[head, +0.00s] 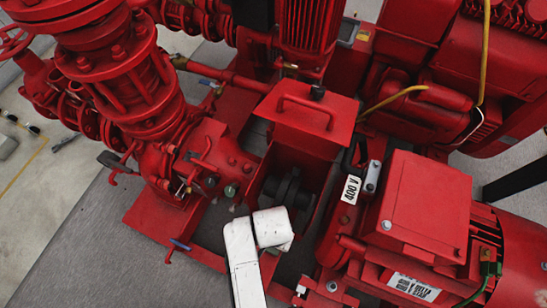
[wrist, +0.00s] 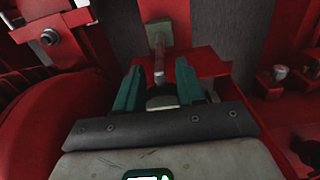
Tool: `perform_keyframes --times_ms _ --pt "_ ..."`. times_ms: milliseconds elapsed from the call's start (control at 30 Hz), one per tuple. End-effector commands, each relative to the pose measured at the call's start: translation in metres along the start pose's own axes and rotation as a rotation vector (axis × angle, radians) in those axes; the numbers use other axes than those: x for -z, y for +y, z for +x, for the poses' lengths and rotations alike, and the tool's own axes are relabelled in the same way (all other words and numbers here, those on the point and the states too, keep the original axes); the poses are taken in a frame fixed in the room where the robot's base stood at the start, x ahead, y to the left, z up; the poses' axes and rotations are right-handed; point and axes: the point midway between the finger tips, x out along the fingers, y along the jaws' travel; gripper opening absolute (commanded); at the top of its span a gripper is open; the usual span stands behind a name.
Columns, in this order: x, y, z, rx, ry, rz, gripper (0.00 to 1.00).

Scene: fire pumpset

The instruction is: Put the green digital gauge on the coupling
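The coupling (head: 287,188) is a dark grey rounded part inside a red housing under a raised lid in the head view. My white arm reaches over the housing's front left edge and hides part of it. My gripper (wrist: 160,82) shows in the wrist view with two teal fingers spread apart. A dark shape with a pale curved edge lies between and below them; I cannot tell what it is. A small black display with a bright green-white screen (wrist: 148,175) shows at the bottom edge of the wrist view. I cannot tell whether it is the gauge. No gauge is clearly identifiable.
The red lid (head: 307,112) with a handle stands behind the coupling opening. A red motor (head: 425,210) is to the right and red pipework (head: 120,75) to the left. Bare grey floor (head: 75,215) shows at left.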

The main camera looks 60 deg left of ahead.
Motion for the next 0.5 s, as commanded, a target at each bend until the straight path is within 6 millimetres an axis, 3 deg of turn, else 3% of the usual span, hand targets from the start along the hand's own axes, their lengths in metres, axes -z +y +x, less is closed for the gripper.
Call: perform_keyframes --times_ms 33,200,500 --pt "0.001 0.0 -0.015 0.002 0.002 0.0 0.38" --pt "0.001 0.0 -0.052 0.002 0.003 0.001 0.38" --pt "0.001 0.0 -0.095 0.002 0.002 0.001 0.38"
